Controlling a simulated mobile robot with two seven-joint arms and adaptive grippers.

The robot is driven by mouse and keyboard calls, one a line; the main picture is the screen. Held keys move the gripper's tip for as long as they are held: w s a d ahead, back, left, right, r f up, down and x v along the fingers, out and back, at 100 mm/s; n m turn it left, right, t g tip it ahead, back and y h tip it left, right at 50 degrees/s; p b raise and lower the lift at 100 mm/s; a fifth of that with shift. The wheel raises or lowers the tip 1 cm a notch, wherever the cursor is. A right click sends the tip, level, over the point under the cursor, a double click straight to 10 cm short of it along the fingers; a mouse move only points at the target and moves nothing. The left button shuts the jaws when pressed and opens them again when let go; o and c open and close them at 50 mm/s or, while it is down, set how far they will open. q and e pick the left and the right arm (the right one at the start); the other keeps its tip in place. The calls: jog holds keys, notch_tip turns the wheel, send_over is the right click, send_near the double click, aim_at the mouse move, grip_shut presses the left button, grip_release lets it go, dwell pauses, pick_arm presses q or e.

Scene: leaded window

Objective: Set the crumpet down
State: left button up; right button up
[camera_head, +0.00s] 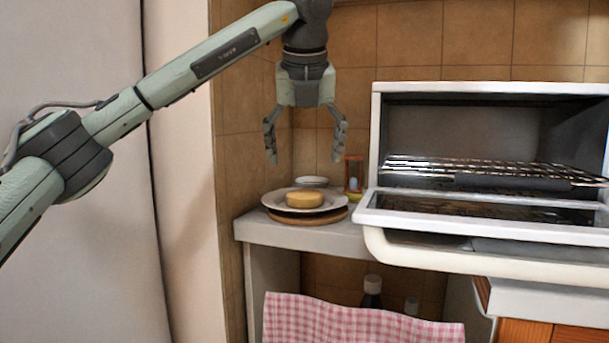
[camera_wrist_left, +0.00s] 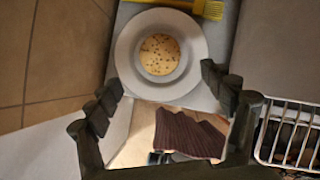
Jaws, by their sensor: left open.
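The crumpet (camera_head: 305,199) is a round, pale golden cake lying flat on a white plate (camera_head: 274,201). The plate sits on a round wooden board (camera_head: 336,217) on the grey shelf. In the left wrist view the crumpet (camera_wrist_left: 160,54) shows its pitted top, near the middle of the plate (camera_wrist_left: 196,40). My left gripper (camera_head: 305,158) points down above the crumpet, fingers spread wide and empty, with a clear gap below the tips. Its fingers also show in the left wrist view (camera_wrist_left: 164,88), on either side and below the plate. My right gripper is not in view.
A white toaster oven (camera_head: 490,87) with its door down and a wire rack (camera_head: 480,168) stands to the right. Behind the plate are a small white dish (camera_head: 311,181) and an orange-framed item (camera_head: 354,172). A pink checked cloth (camera_head: 360,322) hangs below. Tiled walls stand left and behind.

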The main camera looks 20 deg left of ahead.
pick_arm(q)
jog(key=shift+v, duration=1.6)
